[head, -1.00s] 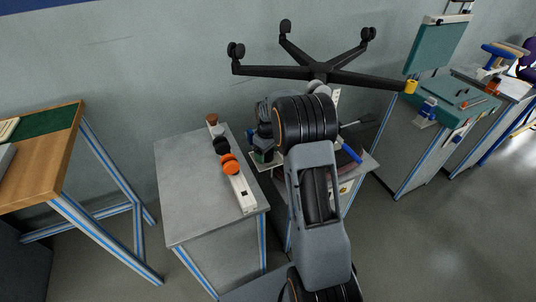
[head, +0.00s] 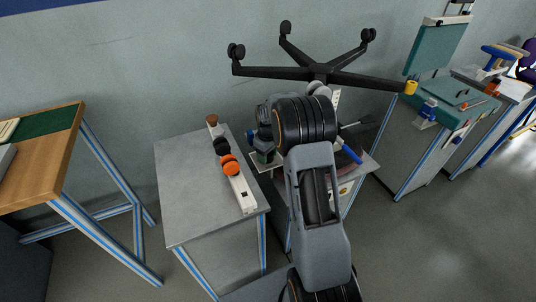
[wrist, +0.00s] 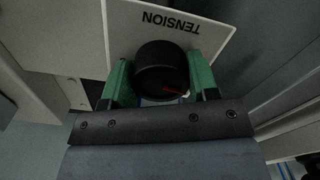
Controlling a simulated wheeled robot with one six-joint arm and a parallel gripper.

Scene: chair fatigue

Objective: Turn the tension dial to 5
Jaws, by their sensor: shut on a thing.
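The tension dial (wrist: 160,66) is a round black knob with a red pointer mark, on a white plate (wrist: 125,32) lettered TENSION, which appears upside down in the wrist view. The red mark points toward the lower right of the knob in that view. My gripper (wrist: 162,82) has green fingers, one on each side of the dial, and is shut on it. No scale numbers can be read. In the head view my arm covers most of the dial area.
An upturned black chair base (head: 318,72) with casters stands just behind my arm. A grey bench (head: 185,190) to the left holds a white strip (head: 243,194) with an orange knob (head: 229,165). A wooden table (head: 40,165) stands far left. Floor at right is clear.

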